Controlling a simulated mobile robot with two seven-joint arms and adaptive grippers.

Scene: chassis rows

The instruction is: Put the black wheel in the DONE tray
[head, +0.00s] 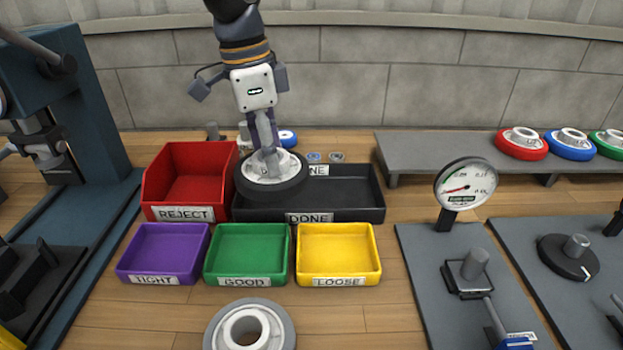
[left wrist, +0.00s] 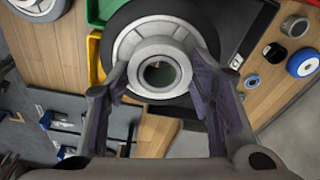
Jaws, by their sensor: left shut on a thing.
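The black wheel (head: 245,186) has a black tyre and a light grey hub. My left gripper (head: 268,155) is shut on its hub and holds it over the left part of the black DONE tray (head: 350,205). In the left wrist view the wheel (left wrist: 127,22) shows its hub between the two fingers (left wrist: 165,85). The wheel hides part of the tray's left end and some of its back label. I cannot tell whether the wheel touches the tray. My right gripper is not in view.
A red REJECT tray (head: 180,212) adjoins on the left. Purple (head: 163,280), green (head: 247,280) and yellow (head: 338,281) trays stand in front. A grey wheel (head: 215,330) lies nearest me. A gauge (head: 466,188) stands right; a shelf (head: 440,150) holds coloured wheels.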

